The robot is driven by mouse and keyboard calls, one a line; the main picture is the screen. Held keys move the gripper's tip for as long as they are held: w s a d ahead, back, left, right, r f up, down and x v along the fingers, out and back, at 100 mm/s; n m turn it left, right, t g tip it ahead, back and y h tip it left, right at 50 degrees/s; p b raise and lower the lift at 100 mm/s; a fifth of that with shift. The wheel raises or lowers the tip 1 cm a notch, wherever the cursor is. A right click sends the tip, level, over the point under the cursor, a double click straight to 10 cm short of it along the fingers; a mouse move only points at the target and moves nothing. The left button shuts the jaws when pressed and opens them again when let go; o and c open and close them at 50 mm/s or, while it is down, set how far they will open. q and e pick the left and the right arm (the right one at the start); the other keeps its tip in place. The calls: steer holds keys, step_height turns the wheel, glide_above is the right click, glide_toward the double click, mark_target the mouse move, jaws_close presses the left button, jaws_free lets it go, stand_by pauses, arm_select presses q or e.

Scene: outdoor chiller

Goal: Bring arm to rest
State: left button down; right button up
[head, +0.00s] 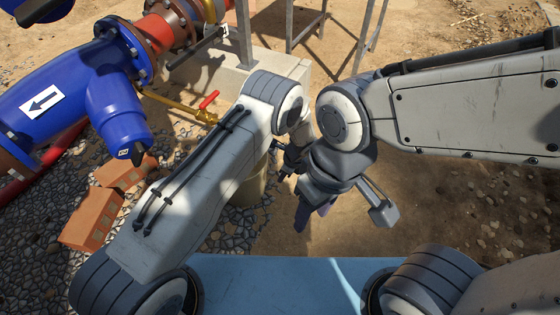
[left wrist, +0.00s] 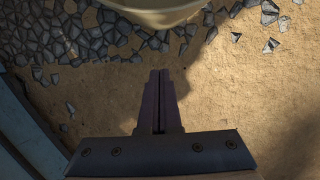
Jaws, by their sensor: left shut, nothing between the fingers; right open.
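My left arm comes in from the left in the head view and bends down at its grey and white joint. Its gripper (head: 282,172) is small and partly hidden behind the arms, near the middle of the view. In the left wrist view the two dark fingers of this left gripper (left wrist: 160,75) lie together, shut and empty, above bare sandy ground. My right arm comes in from the right. Its gripper (head: 312,212) hangs lower, in front of the left one, with its dark fingers pointing down, open and empty.
A blue pipe (head: 60,95) with a white arrow label fills the left. A yellow valve with a red handle (head: 208,99) sits beside my left arm. Orange bricks (head: 88,219) lie on grey gravel. A concrete block (head: 215,72) and metal legs stand behind. Sandy ground lies beneath the grippers.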

arm_select(q)
steer(key=s+d+r+n+h+p, duration=0.1)
steer(key=s+r+n, duration=0.2)
steer(key=r, duration=0.7)
steer(key=s+r+n+p, duration=0.2)
steer(key=s+r, duration=0.2)
steer(key=r, duration=0.6)
steer(key=s+d+r+n+h+p, duration=0.1)
steer(key=s+r+n, duration=0.2)
steer(key=r, duration=0.7)
steer(key=s+a+r+n+g+h+p, duration=0.1)
steer(key=s+a+r+n+p, duration=0.2)
steer(key=s+r, duration=0.55)
steer(key=s+a+r+n+h+p, duration=0.1)
steer(key=s+a+r+n, duration=0.3)
steer(key=s, duration=0.8)
step_height(320, 180, up, 39)
steer(key=d+p, duration=0.1)
steer(key=p, duration=3.6)
steer(key=shift+f+p, duration=0.2)
steer(key=shift+p, duration=0.15)
